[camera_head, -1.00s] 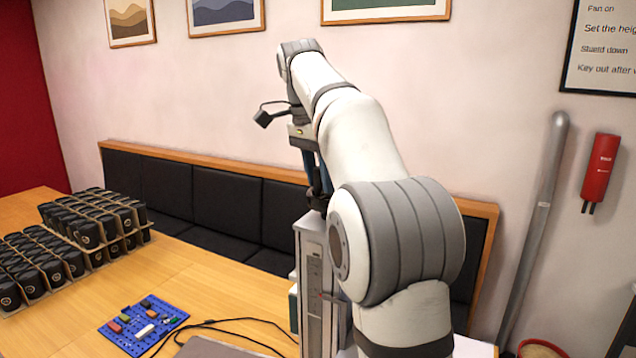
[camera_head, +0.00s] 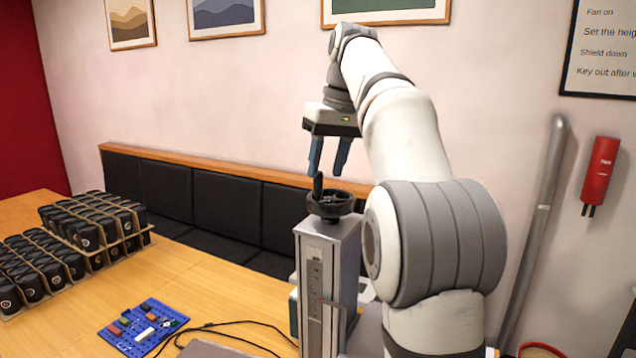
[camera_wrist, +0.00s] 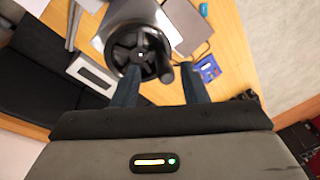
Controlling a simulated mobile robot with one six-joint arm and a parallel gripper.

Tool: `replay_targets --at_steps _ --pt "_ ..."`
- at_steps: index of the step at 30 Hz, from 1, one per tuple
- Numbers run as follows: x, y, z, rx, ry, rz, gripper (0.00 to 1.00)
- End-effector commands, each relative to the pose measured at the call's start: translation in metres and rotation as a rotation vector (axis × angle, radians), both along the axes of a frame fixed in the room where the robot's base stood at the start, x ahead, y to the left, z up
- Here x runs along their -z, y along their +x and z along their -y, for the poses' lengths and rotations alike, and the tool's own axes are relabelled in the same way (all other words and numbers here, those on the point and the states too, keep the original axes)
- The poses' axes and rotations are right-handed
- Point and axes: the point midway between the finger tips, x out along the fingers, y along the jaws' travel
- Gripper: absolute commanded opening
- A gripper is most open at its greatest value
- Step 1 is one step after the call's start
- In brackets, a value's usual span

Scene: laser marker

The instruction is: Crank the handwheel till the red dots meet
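The black handwheel (camera_head: 331,204) sits on top of a grey metal column (camera_head: 327,265), with its crank knob (camera_head: 318,186) standing upright. In the wrist view the spoked wheel (camera_wrist: 137,50) shows below my gripper, its knob (camera_wrist: 163,70) pointing up toward the camera. My gripper (camera_head: 327,172) is above the wheel with its two blue fingers apart; nothing is between them in the head view. In the wrist view the knob lies between the open fingers (camera_wrist: 160,84) in the picture, below them. A small red mark (camera_head: 321,299) shows on the column's scale; whether there are two dots cannot be told.
Black cups in cardboard trays (camera_head: 88,240) stand on the wooden table at left. A blue pegboard (camera_head: 143,328) with small blocks lies at the front, with a black cable beside it. A black padded bench (camera_head: 226,206) runs behind. Free air surrounds the wheel.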

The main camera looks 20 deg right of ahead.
Motion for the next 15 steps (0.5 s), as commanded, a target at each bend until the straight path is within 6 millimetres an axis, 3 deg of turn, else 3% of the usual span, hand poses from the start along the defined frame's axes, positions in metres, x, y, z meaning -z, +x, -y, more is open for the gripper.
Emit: replay_targets --at_steps 9,15 --pt "-0.017 -0.002 0.008 -0.509 0.032 0.167 0.4" --pt "-0.025 -0.003 0.011 -0.749 0.03 0.265 0.4"
